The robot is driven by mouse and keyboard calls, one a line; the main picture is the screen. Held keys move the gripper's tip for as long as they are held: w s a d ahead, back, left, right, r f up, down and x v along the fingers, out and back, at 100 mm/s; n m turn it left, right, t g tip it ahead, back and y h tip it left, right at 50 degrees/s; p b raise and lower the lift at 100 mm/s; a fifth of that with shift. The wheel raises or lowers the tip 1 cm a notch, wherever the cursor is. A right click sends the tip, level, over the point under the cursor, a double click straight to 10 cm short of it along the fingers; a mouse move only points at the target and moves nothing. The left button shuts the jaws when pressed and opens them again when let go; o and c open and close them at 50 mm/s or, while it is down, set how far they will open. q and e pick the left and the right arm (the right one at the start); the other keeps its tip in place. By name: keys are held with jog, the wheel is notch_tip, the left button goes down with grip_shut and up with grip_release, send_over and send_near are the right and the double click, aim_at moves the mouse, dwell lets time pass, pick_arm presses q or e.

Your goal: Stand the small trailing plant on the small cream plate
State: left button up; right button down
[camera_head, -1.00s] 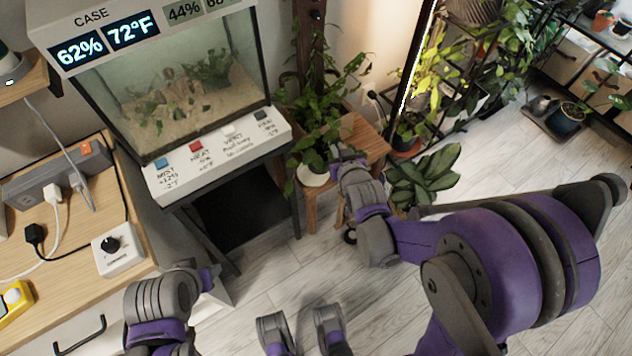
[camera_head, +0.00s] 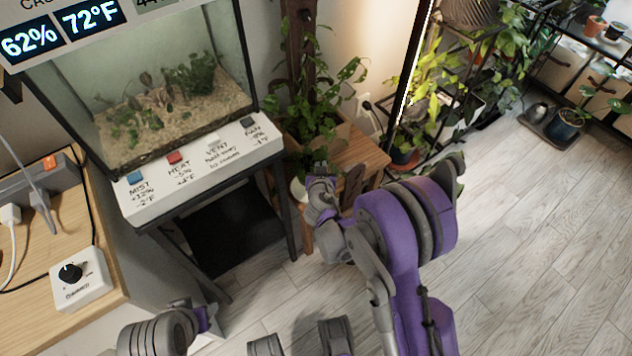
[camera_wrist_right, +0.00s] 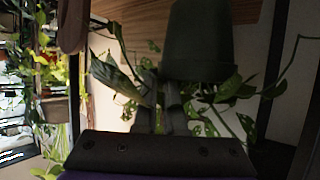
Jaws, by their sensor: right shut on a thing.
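The small trailing plant shows in the right wrist view as a dark pot (camera_wrist_right: 200,42), upside down in the picture, with green leaves spreading to both sides. My right gripper (camera_wrist_right: 160,105) is shut on the plant; its two fingers are close together by the pot's rim, and the exact grip is in shadow. In the head view my right gripper (camera_head: 322,178) is at the stool's left corner, where the plant blends with other foliage. The small cream plate (camera_head: 298,189) is just left of it, partly hidden. My left arm enters at the bottom left; its gripper cannot be made out.
A wooden stool (camera_head: 360,155) stands under the foliage. A terrarium (camera_head: 165,95) on a dark stand (camera_head: 285,215) is to the left. A lit shelf (camera_head: 470,75) with several plants is at the right. The pale floor (camera_head: 530,230) at the right is open.

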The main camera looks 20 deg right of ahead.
jog(key=shift+f+b, duration=0.8)
jog(key=shift+f, duration=2.4)
jog(key=shift+f, duration=0.2)
jog(key=c, duration=1)
grip_release()
jog(key=shift+r, duration=0.2)
